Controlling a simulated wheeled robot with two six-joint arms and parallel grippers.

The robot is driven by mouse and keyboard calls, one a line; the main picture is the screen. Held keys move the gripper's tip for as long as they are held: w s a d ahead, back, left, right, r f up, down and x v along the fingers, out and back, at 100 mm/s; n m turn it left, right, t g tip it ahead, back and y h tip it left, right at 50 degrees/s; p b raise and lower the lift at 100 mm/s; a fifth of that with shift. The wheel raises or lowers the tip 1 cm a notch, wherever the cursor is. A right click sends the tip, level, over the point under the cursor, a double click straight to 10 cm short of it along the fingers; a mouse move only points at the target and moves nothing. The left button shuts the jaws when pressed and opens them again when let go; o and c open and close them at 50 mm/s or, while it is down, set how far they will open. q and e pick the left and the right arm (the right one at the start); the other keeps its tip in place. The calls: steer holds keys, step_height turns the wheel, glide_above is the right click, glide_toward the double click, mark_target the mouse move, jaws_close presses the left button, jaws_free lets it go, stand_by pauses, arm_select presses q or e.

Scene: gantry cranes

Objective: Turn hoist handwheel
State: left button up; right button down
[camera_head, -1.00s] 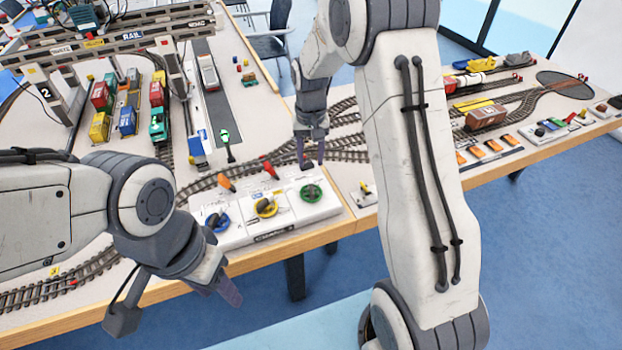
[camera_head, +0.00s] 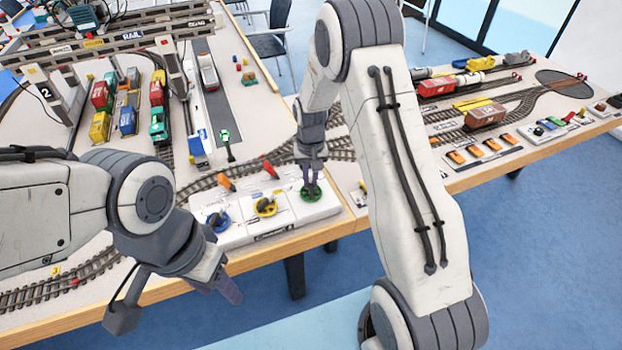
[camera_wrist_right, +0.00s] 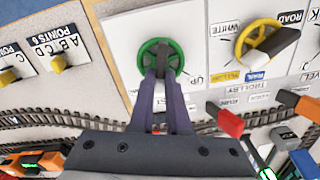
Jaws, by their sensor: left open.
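The green handwheel (camera_head: 311,192) sits on the right part of the white control panel (camera_head: 330,207), at the table's front edge. In the right wrist view the green wheel (camera_wrist_right: 160,57) has a grey hub part and an "UP" label beside it. My right gripper (camera_head: 311,183) is above the wheel, pointing down. In its wrist view its two fingertips (camera_wrist_right: 162,75) are a little apart and overlap the wheel's near rim. I cannot tell whether they grip it. My left gripper (camera_head: 226,288) is open and empty, in front of the table edge.
A yellow handwheel (camera_head: 265,206) and a blue one (camera_head: 217,220) are on the same panel. A red lever (camera_head: 270,168) and an orange lever (camera_head: 227,184) stand behind them. Tracks and gantry cranes fill the table behind.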

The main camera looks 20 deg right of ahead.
steer(key=shift+n, duration=0.3)
steer(key=n, duration=0.2)
steer(key=shift+a+n+p, duration=0.15)
steer(key=shift+n+p, duration=0.15)
steer(key=shift+p, duration=0.05)
steer(key=n, duration=0.3)
steer(key=shift+a+r+n, duration=0.1)
steer(key=shift+a+n, duration=0.05)
steer(key=shift+n, duration=0.15)
steer(key=n, duration=0.4)
steer(key=n+p, duration=0.1)
steer(key=n, duration=0.1)
steer(key=shift+a, duration=0.25)
steer(key=shift+n, duration=0.4)
steer(key=c, duration=0.9)
jaws_free()
steer(key=shift+s, duration=0.15)
